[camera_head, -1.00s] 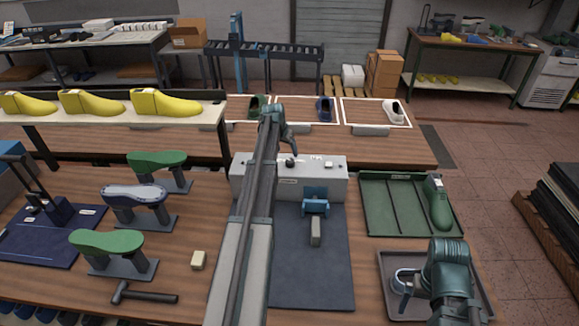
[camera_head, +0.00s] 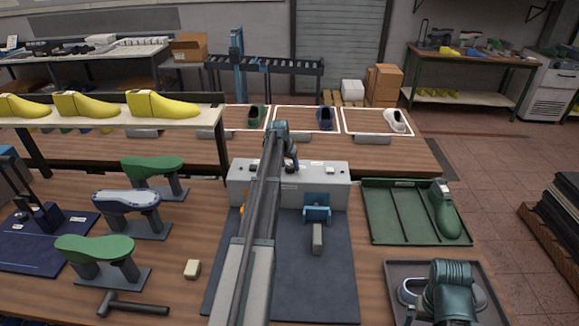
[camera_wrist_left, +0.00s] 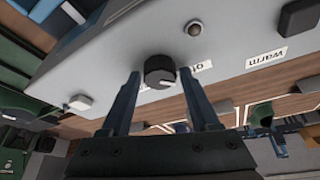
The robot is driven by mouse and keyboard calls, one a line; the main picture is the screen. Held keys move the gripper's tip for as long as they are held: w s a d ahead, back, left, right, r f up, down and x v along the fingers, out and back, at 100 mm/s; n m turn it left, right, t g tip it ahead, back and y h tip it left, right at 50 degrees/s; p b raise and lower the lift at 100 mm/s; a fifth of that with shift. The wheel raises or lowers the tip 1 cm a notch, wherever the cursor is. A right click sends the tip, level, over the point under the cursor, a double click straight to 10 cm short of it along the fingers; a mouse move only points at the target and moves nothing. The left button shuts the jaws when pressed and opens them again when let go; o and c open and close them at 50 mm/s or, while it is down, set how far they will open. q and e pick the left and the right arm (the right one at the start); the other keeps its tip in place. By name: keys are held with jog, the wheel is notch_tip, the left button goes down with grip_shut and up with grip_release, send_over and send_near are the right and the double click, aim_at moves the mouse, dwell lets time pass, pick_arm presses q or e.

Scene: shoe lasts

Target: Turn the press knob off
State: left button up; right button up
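The press is a pale grey box (camera_head: 325,187) with a dark mat before it. The black round knob (camera_wrist_left: 159,71) sits on its panel in the left wrist view, with a light mark on its rim. A partly covered label lies beside the knob, and a "warm" label (camera_wrist_left: 264,60) is farther right. My left gripper (camera_wrist_left: 161,78) is open, its fingertips on either side of the knob with gaps visible. In the head view my left gripper (camera_head: 290,158) is at the panel and hides the knob. My right wrist is at the lower right; its fingers are not clear.
A blue clamp (camera_head: 317,208) stands in front of the press. A green tray (camera_head: 395,215) with a green last is to the right. Green-topped stands and a hammer (camera_head: 135,306) are to the left. A yellow-last shelf (camera_head: 110,110) stands behind left.

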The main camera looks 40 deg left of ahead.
pick_arm(q)
grip_shut()
jog(key=shift+n+y, duration=0.3)
jog(key=shift+n, duration=0.3)
jog(key=shift+o, duration=1.8)
grip_release()
jog(key=p+v, duration=1.2)
jog(key=v, duration=0.1)
jog(key=shift+r+p, duration=0.4)
jog(key=shift+f, duration=0.1)
